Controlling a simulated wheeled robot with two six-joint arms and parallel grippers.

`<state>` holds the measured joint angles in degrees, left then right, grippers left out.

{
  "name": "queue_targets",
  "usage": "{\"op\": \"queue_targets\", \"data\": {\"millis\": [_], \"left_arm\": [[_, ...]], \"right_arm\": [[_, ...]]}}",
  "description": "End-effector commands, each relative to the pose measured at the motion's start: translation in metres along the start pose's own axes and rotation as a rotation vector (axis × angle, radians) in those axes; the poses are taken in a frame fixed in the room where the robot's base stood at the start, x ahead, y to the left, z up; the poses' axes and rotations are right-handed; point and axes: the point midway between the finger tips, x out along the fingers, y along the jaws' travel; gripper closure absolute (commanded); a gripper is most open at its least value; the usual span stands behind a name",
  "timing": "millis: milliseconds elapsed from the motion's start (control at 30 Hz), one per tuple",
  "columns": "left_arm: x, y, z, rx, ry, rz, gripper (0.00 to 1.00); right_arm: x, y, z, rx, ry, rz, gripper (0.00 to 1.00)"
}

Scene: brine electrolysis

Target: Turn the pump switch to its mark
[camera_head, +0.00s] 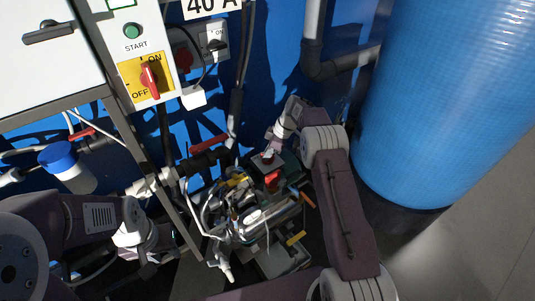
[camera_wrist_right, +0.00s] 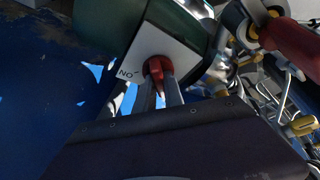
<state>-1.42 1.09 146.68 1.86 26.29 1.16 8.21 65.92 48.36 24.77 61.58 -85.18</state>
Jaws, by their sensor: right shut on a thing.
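The pump switch is a red knob (camera_wrist_right: 157,68) on a white plate on the dark green pump housing (camera_wrist_right: 180,30). In the right wrist view an upside-down ON label (camera_wrist_right: 126,74) with a small tick is left of the knob. The knob's narrow end points down between the fingers, away from the label. My right gripper (camera_wrist_right: 164,85) is shut on the knob. In the head view the green housing (camera_head: 290,166) is small, and my right gripper (camera_head: 269,153) reaches it from above. My left gripper (camera_head: 148,256) hangs at lower left, away from the switch; its fingers are unclear.
A cabinet with a red ON/OFF switch (camera_head: 149,78) and green START button (camera_head: 132,31) stands at upper left. A large blue tank (camera_head: 450,100) fills the right. Pipes, a red-handled valve (camera_head: 208,145) and cluttered fittings (camera_head: 260,215) crowd around the pump.

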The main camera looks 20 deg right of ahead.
Motion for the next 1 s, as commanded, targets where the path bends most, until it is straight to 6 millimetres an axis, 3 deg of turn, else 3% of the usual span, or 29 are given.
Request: {"op": "queue_targets", "data": {"millis": [267, 300, 367, 667, 1000], "left_arm": [[0.000, 0.000, 0.000, 0.000, 0.000, 0.000, 0.64], [0.000, 0.000, 0.000, 0.000, 0.000, 0.000, 0.64], [0.000, 0.000, 0.000, 0.000, 0.000, 0.000, 0.64], [-0.001, 0.000, 0.000, 0.000, 0.000, 0.000, 0.64], [-0.012, 0.000, -0.001, 0.000, 0.000, 0.000, 0.64]], "right_arm": [[0.000, 0.000, 0.001, -0.002, -0.002, -0.001, 1.00], [0.000, 0.000, 0.001, -0.002, -0.002, -0.001, 0.76], [0.000, 0.000, 0.001, -0.002, -0.002, -0.001, 0.65], [-0.002, 0.000, 0.000, 0.000, -0.001, 0.000, 0.65], [-0.070, 0.001, 0.000, 0.000, -0.001, 0.003, 0.65]]}}
